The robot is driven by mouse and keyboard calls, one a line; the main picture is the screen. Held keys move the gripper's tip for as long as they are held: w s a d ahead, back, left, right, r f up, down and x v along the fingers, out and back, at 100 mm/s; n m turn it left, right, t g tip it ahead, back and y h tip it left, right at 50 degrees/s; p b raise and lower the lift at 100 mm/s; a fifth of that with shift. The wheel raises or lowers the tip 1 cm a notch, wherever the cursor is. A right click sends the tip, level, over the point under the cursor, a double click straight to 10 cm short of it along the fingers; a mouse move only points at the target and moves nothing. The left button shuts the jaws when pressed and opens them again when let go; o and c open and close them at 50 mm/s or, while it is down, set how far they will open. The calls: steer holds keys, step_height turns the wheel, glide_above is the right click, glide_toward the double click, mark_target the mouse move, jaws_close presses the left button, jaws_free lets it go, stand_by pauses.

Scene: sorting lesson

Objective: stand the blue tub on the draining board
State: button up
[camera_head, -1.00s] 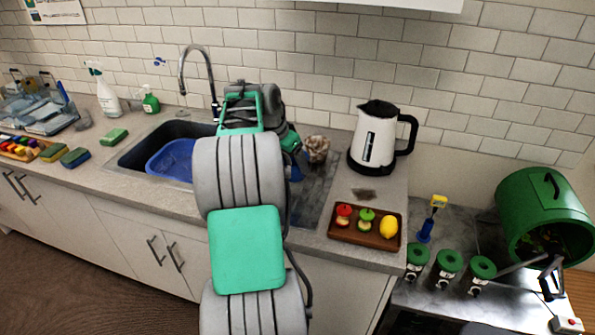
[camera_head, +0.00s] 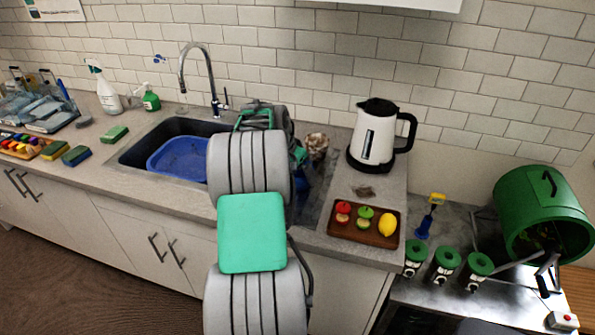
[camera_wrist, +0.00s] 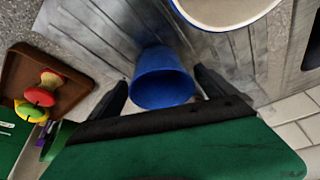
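The blue tub (camera_wrist: 162,82) is small and tapered. In the wrist view it is over the grey ribbed draining board (camera_wrist: 85,35), its wider end towards the camera. It looks upright with its base on the board, but contact is hard to see. My gripper (camera_wrist: 160,77) has its black fingers spread on either side of the tub, with narrow gaps showing.
The wooden tray (camera_head: 362,234) with fruit-like pieces is right of the board. A patterned cup (camera_head: 316,146) and the kettle (camera_head: 374,140) stand behind. A blue basin (camera_head: 180,157) is in the sink.

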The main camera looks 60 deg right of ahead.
steer(key=shift+o, duration=0.3)
steer(key=shift+r+p, duration=0.3)
steer(key=shift+r, duration=0.05)
steer(key=b+v, duration=0.1)
steer(key=v, duration=1.1)
steer(key=w+a+r+n+t, duration=0.1)
steer(key=w+a+n+t, duration=0.1)
steer(key=w+a+n, duration=0.5)
steer(key=w+a+n+t+y, duration=0.1)
steer(key=w+a+n, duration=0.15)
steer(key=a, duration=0.85)
steer(key=w+a+n+t, duration=0.1)
steer(key=w+a+n, duration=0.15)
steer(key=a, duration=0.85)
steer(key=s+a+f+n+y, duration=0.1)
steer(key=s+a+f+n, duration=0.2)
steer(key=a, duration=0.8)
steer(key=s+a+f+n+t+y, duration=0.1)
steer(key=s+a+f+n+y, duration=0.1)
steer(key=a+n, duration=0.4)
steer(key=s+a+f, duration=0.1)
steer(key=a, duration=0.3)
steer(key=shift+s+a+n, duration=0.15)
steer(key=shift+a+n, duration=0.15)
steer(key=shift+a, duration=0.1)
steer(key=shift+f, duration=0.15)
